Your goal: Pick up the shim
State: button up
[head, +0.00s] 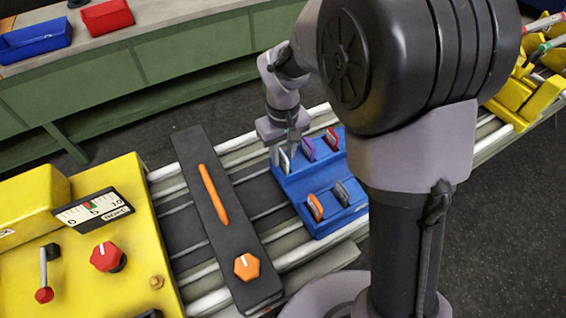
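A blue stepped holder (292,187) sits on the rails right of centre, with several thin shim-like pieces upright in its slots. The upper row has a pale one (284,161), a purple one (308,149) and a red one (332,139). The lower row has an orange one (315,207) and a grey one (342,193). My gripper (286,150) points down at the upper left slot, with its fingertips close around or beside the pale piece. The fingers are small and overlap it, so I cannot tell whether they touch it.
A dark bar with an orange slot and orange knob (247,266) lies across the rails left of the holder. A yellow machine (135,250) with a gauge and red knob stands at left. Red (107,17) and blue (35,41) bins sit on the green bench. My arm hides part of the right.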

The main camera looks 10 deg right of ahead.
grip_shut()
jog(key=shift+r, duration=0.1)
